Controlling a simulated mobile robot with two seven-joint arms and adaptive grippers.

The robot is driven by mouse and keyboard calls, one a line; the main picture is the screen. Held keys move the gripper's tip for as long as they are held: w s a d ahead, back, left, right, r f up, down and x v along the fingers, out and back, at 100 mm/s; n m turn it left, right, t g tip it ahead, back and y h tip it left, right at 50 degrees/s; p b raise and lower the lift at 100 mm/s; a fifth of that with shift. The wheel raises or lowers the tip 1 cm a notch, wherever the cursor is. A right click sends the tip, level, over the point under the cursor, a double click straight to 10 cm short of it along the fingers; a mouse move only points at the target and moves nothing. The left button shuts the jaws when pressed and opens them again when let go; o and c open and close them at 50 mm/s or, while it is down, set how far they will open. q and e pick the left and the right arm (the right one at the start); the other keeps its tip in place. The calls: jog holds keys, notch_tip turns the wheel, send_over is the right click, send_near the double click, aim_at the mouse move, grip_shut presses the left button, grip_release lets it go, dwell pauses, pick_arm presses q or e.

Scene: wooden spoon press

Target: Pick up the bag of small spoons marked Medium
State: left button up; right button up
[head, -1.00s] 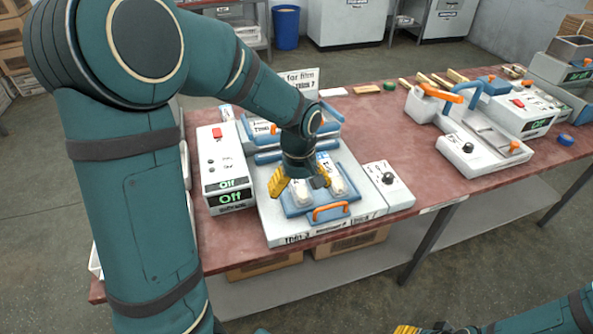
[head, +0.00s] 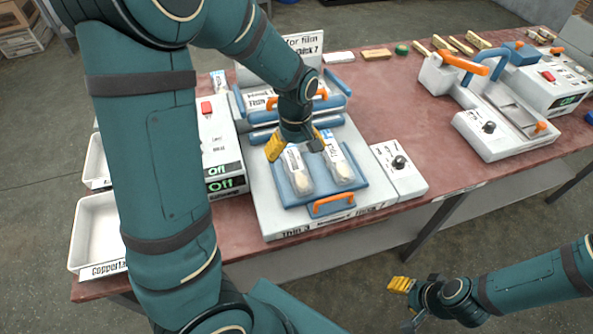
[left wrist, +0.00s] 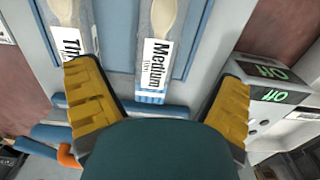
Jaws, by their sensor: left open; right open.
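The bag of small spoons marked Medium (head: 299,174) lies on the blue tray (head: 325,195) of the press, on the side nearer the control box. It also shows in the left wrist view (left wrist: 156,50), with its label readable. A second bag (head: 343,168) lies beside it, its label starting "Th" in the left wrist view (left wrist: 68,25). My left gripper (head: 298,146) is open above the label end of the Medium bag, its fingers to either side and not visibly touching it. My right gripper (head: 405,301) is open and empty in front of the table.
A control box reading Off (head: 222,165) stands left of the press. A dial box (head: 398,170) stands right of it. An orange handle (head: 332,205) is at the tray's front. White bins (head: 97,228) are at left. Another machine (head: 490,120) stands at the right.

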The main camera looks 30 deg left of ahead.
aim_at(297, 166)
pick_arm(q)
jog(key=f+b, duration=0.1)
jog(key=f, duration=0.2)
jog(key=f+b, duration=0.1)
jog(key=f, duration=0.3)
jog(key=shift+w+f, duration=0.2)
jog(key=shift+f, duration=0.1)
jog(key=c, duration=1.1)
